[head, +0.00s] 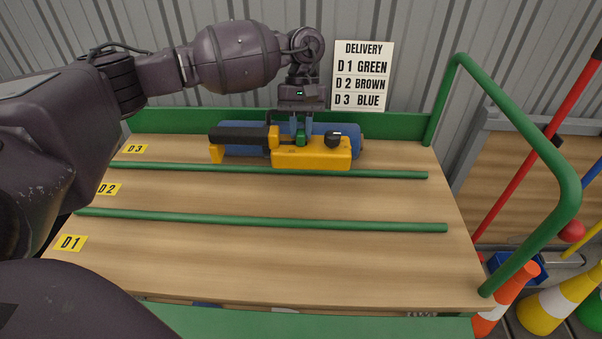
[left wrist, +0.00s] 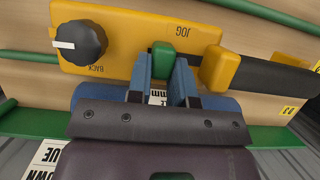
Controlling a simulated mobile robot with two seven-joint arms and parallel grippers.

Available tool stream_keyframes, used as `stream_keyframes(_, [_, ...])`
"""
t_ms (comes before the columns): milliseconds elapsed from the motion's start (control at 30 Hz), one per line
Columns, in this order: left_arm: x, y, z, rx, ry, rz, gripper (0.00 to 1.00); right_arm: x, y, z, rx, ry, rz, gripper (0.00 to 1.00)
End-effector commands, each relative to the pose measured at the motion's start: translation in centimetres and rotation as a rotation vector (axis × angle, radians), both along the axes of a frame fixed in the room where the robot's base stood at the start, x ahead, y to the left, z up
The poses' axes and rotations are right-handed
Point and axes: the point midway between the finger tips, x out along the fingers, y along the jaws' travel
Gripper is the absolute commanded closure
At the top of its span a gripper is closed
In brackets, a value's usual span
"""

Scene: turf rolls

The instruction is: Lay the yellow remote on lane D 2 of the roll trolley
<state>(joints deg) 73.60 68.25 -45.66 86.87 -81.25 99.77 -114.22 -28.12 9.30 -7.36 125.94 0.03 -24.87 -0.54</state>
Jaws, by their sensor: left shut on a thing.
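The yellow remote (head: 310,155) has a black knob, a green block and a black handle with yellow ends. It lies lengthwise at the back of the roll trolley (head: 300,273), in front of a blue roll in lane D3, and overlaps the rail between D3 and D2. Whether it touches anything beneath, I cannot tell. My left gripper (head: 300,133) is shut on the remote's green block from above. In the left wrist view the remote (left wrist: 120,40) shows "JOG" and "BACK" markings, with the blue fingers around the block. Lane D2 (head: 270,197) is bare. My right gripper is out of view.
The blue roll (head: 345,130) fills part of lane D3. Two green rails (head: 260,221) divide the lanes; D1 at the front is bare. A sign (head: 362,76) stands behind. A green hoop handle (head: 568,180) rises at the right, with cones (head: 515,290) beyond it.

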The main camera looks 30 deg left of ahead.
Motion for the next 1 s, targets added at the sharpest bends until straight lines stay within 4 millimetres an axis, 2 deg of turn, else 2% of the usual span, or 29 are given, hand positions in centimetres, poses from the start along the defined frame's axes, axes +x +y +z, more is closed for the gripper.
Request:
stream_keyframes(33, [-0.1,0.0,-1.4,-0.001,0.006,0.0,1.0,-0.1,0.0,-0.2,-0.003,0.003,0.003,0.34])
stream_keyframes(100, [0.0,0.0,-2.9,0.0,0.007,0.0,1.0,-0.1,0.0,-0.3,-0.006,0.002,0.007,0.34])
stream_keyframes(300, [0.0,0.0,-6.1,-0.002,0.003,0.0,1.0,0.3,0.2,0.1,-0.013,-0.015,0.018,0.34])
stream_keyframes(567, [0.0,0.0,-7.3,-0.001,0.0,0.0,1.0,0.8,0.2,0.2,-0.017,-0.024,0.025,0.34])
stream_keyframes(900, [-0.1,0.0,-12.3,-0.001,0.005,0.001,1.0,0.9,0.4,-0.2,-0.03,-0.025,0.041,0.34])
stream_keyframes(1000, [-0.1,0.0,-12.8,-0.001,0.002,0.0,1.0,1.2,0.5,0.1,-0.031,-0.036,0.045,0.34])
